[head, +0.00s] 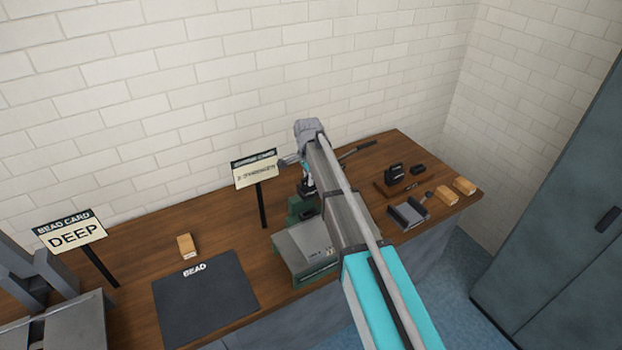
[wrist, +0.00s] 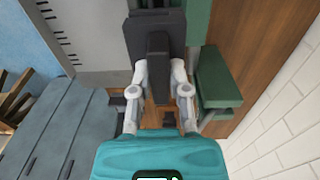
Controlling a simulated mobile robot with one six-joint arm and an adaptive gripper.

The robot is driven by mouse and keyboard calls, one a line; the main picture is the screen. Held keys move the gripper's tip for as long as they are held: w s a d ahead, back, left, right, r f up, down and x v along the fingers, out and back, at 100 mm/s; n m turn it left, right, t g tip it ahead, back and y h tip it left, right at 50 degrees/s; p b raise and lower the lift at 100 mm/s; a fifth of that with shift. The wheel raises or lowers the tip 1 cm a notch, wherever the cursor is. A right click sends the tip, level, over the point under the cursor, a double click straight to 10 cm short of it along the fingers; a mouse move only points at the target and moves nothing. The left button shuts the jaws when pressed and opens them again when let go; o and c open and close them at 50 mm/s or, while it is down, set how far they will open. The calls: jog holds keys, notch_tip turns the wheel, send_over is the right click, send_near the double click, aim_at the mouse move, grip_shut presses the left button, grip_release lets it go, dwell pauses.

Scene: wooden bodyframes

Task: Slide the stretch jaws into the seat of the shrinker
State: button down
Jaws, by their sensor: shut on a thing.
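The shrinker is a green machine (head: 300,208) at the middle of the bench, partly hidden behind my arm in the head view. Its green frame (wrist: 218,78) also shows in the wrist view. My gripper (wrist: 160,78) is shut on a dark block with an upright grip, which I take to be the stretch jaws (wrist: 158,45). The block is against or just in front of the green frame; I cannot tell whether it is in the seat. In the head view my gripper (head: 307,188) is small and the held block is hidden.
A black block on a wooden base (head: 394,174), a grey tool (head: 409,213) and wooden blocks (head: 446,194) lie at the right. A card on a post (head: 255,170) stands behind the shrinker. A dark BEAD mat (head: 205,300) lies left. A white brick wall (wrist: 285,125) is close.

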aim_at(309, 198)
jog(key=shift+f, duration=0.15)
jog(key=shift+s+f+b, duration=0.1)
jog(key=shift+f+b, duration=2.6)
jog(key=shift+b, duration=0.15)
jog(key=shift+f+b, duration=1.85)
dwell(1.2)
jog(key=c, duration=0.5)
grip_release()
jog(key=shift+r, duration=0.1)
jog(key=shift+r, duration=0.1)
notch_tip(309, 198, up, 9)
jog(key=p, duration=0.9)
